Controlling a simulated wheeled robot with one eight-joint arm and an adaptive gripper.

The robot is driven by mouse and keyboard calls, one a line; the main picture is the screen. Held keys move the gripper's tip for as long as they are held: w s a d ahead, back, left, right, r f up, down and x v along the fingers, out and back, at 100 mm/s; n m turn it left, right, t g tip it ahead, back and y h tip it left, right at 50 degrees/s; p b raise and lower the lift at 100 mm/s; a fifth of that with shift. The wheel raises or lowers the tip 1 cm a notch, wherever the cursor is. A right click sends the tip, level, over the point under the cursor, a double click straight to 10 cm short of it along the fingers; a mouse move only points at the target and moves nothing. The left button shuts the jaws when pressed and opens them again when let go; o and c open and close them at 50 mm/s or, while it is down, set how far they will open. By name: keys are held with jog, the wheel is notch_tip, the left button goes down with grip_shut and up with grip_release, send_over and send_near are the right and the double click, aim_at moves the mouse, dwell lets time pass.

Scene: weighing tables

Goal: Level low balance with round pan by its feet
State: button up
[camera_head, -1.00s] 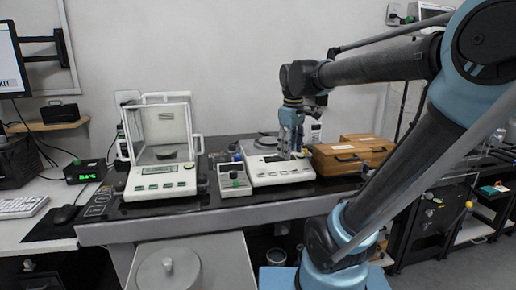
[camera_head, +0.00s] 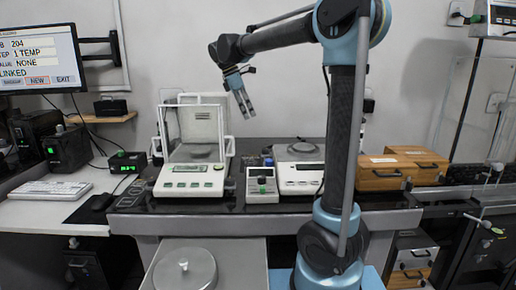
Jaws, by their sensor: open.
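The low white balance (camera_head: 298,181) stands on the dark weighing table, with a round pan (camera_head: 303,148) towards its back. My arm stands in front of its right part and hides some of it. Its feet are too small or hidden to make out, and I cannot tell whether it is level. My gripper (camera_head: 246,114) is open and empty. It hangs in the air in front of the wall, up and left of the low balance, with its fingers pointing down.
A balance with a glass draft shield (camera_head: 190,181) stands on the left. A small device with a green knob (camera_head: 261,186) sits between the two balances. Wooden boxes (camera_head: 386,172) are on the right. A lidded grey container (camera_head: 184,270) is in front.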

aim_at(265, 149)
jog(key=x, duration=1.7)
jog(key=shift+w+d+f, duration=0.15)
jog(key=shift+d, duration=0.1)
jog(key=c, duration=1.1)
